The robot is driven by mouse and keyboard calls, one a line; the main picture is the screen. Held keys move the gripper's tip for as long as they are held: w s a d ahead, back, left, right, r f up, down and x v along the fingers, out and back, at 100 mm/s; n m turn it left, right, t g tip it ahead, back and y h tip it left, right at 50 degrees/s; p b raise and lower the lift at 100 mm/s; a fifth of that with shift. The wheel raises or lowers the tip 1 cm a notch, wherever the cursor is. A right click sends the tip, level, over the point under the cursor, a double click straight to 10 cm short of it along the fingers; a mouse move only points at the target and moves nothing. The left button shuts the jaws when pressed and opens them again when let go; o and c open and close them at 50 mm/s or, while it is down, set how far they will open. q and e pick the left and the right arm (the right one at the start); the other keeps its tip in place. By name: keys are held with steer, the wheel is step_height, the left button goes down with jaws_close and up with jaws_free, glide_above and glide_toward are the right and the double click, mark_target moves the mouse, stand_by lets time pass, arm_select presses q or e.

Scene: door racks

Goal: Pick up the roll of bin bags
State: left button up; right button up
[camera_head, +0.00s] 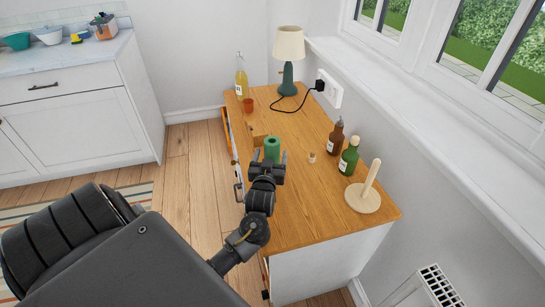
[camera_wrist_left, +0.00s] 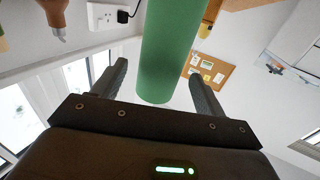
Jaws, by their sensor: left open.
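The roll of bin bags (camera_head: 272,149) is a green cylinder standing upright on the wooden sideboard top in the head view. In the left wrist view the green roll (camera_wrist_left: 167,55) reaches down from the top edge into the space between my fingers. My left gripper (camera_head: 267,172) is open at the near side of the roll, and its two fingers (camera_wrist_left: 158,85) stand to either side of the roll's end. My right gripper is in neither view.
On the wooden sideboard (camera_head: 300,215) stand a brown bottle (camera_head: 336,138), a green bottle (camera_head: 349,157), a cork (camera_head: 312,158), a wooden holder (camera_head: 363,197), a lamp (camera_head: 288,75), an orange cup (camera_head: 249,105) and a yellow bottle (camera_head: 241,82).

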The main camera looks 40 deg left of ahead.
arm_select(q)
steer(key=shift+p+x, duration=0.4)
steer(key=shift+x, duration=2.25)
steer(key=shift+c, duration=0.3)
steer(key=c, duration=0.9)
steer(key=shift+r, duration=0.1)
steer(key=shift+c, duration=1)
steer(key=shift+r, duration=0.1)
